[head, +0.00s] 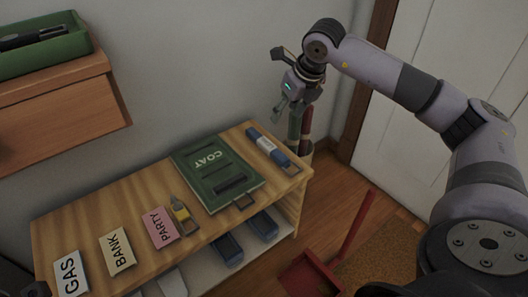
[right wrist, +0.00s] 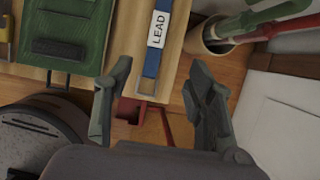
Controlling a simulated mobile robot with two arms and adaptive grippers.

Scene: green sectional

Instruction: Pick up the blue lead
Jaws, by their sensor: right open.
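The blue lead (head: 266,145) is a blue strip with a white label and a metal end, lying flat near the right end of the wooden shelf top (head: 105,204). In the right wrist view the blue lead (right wrist: 153,62) shows its label reading LEAD, with the metal loop toward the shelf's edge. My right gripper (head: 284,108) is in the air above and behind the shelf's right end, apart from the lead. In the right wrist view my right gripper (right wrist: 157,118) has its two fingers spread wide with nothing between them. My left gripper is not clearly in view.
A green COAT item (head: 216,172) lies beside the lead, with GAS (head: 70,273), BANK (head: 117,250) and PARTY (head: 160,228) cards further left. A holder with umbrellas (right wrist: 208,38) stands close to the shelf's right end. A red dustpan (head: 312,275) is on the floor.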

